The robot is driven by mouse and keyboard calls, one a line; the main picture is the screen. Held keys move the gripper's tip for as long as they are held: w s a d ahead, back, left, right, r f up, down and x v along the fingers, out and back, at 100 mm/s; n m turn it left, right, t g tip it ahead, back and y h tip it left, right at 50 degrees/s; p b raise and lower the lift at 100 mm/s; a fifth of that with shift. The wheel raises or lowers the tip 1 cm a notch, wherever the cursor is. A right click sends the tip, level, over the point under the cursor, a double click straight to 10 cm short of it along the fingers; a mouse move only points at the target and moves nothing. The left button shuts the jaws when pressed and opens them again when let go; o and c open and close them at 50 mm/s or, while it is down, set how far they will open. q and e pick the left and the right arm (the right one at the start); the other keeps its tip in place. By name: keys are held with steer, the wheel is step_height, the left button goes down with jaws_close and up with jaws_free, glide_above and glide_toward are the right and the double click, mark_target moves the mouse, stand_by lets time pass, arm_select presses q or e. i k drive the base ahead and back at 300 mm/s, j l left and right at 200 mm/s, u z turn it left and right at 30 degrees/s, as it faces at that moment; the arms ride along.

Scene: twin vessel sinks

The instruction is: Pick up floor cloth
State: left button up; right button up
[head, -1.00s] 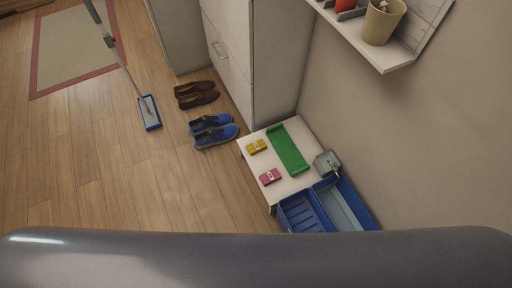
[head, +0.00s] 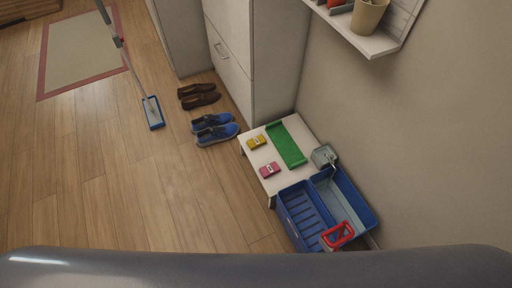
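Neither of my grippers is in view.
A yellow pack (head: 257,142) and a pink pack (head: 270,170) lie on the table, with a small grey container (head: 324,157) at its right edge. A blue two-part bucket (head: 296,213) with a red handle (head: 337,235) stands in front.

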mark_target(258, 142)
steer(key=i+j+u, duration=0.2)
steer(key=i+u, duration=0.5)
steer(key=i, duration=0.2)
